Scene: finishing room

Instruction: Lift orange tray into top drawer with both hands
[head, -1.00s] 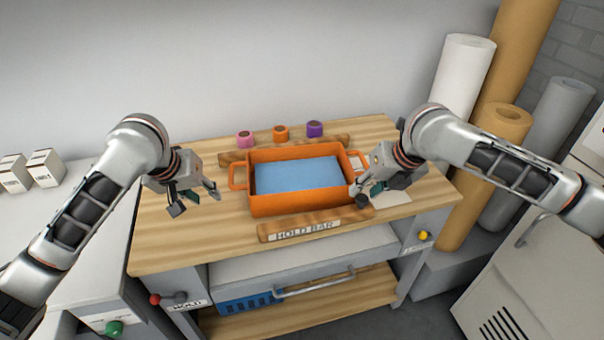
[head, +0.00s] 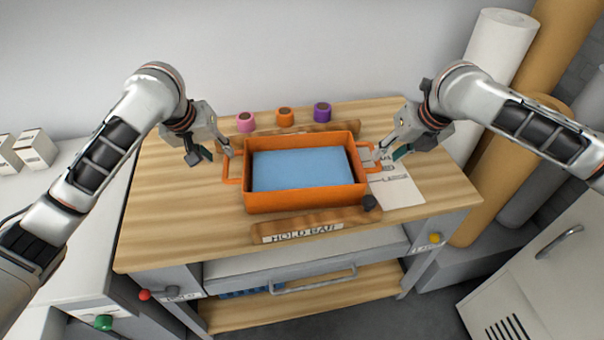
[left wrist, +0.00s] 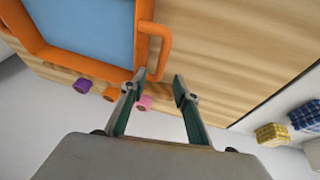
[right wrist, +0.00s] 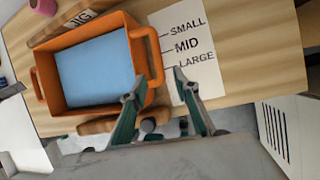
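The orange tray (head: 305,200) sits on the wooden bench top, with a blue inside and a loop handle at each end. My left gripper (head: 213,155) is open beside the left handle (head: 231,168). In the left wrist view its fingertips (left wrist: 160,80) are just short of the handle (left wrist: 160,48). My right gripper (head: 386,150) is open by the right handle (head: 372,160). In the right wrist view its fingertips (right wrist: 158,80) are apart, with the handle (right wrist: 147,42) beyond them. A grey drawer (head: 300,258) with a bar handle (head: 312,281) is under the bench top; its inside is hidden.
A wooden hold bar (head: 315,225) lies in front of the tray and another strip (head: 300,133) behind it. Three tape rolls (head: 285,116) stand at the back. A size card (head: 397,185) lies right of the tray. The bench's left side is clear.

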